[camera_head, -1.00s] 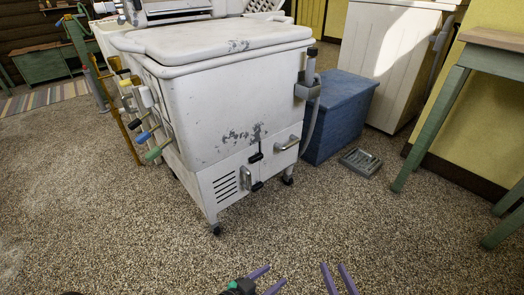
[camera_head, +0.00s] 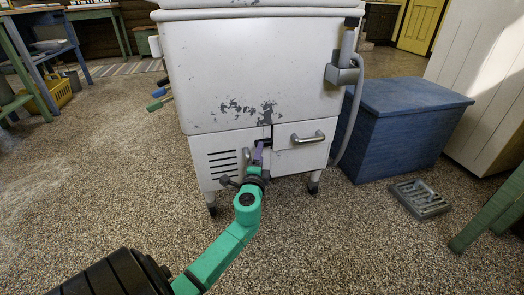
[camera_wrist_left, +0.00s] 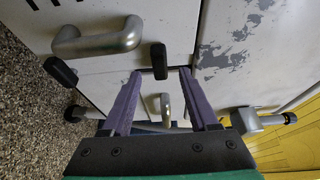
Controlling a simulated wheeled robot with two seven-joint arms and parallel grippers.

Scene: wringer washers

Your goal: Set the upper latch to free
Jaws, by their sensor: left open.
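The white washer cabinet (camera_head: 250,75) has a vented lower left door (camera_head: 218,160) and a lower right panel (camera_head: 298,158). The black upper latch (camera_wrist_left: 158,60) sits at the seam between them; in the head view it is partly covered by my left gripper (camera_head: 259,152). In the left wrist view, my left gripper (camera_wrist_left: 160,72) is open, its purple fingertips on either side of the upper latch. Contact cannot be told. A second, lower black latch (camera_wrist_left: 60,70) lies to the left in that view. My right gripper is not in view.
A blue chest (camera_head: 400,130) stands to the right, with a grey tray (camera_head: 420,199) on the floor. Open floor lies to the left.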

